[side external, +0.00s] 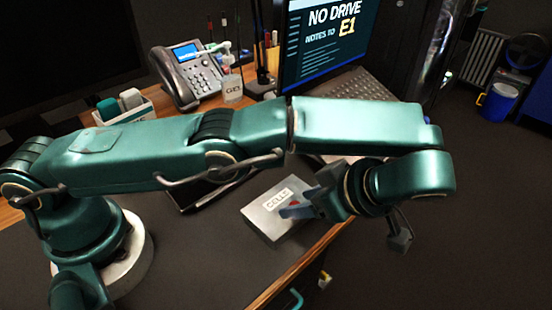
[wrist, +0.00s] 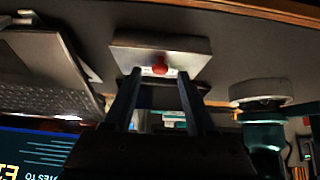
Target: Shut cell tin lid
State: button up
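The cell tin (side external: 262,218) is a flat pale grey box with a "CELLS" label, lying on the dark desk near its wooden edge. It also shows in the wrist view (wrist: 160,43), with a red knob (wrist: 160,68) at its near side. My gripper (side external: 288,210) is at the tin's right side in the side view. In the wrist view my gripper (wrist: 159,76) has its two fingers well apart, with the knob between the tips and no visible contact. The fingers hide part of the tin, and I cannot tell how far its lid is open.
A laptop (side external: 325,45) and a desk phone (side external: 187,75) stand behind my arm. A white organizer (side external: 127,108) stands at the back left. The wooden desk edge (side external: 300,265) runs close in front of the tin. Bare desk (side external: 190,260) lies to the tin's left.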

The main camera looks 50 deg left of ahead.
jog(key=shift+a+r+h, duration=0.15)
jog(key=shift+r+h, duration=0.1)
jog(key=shift+h, duration=0.05)
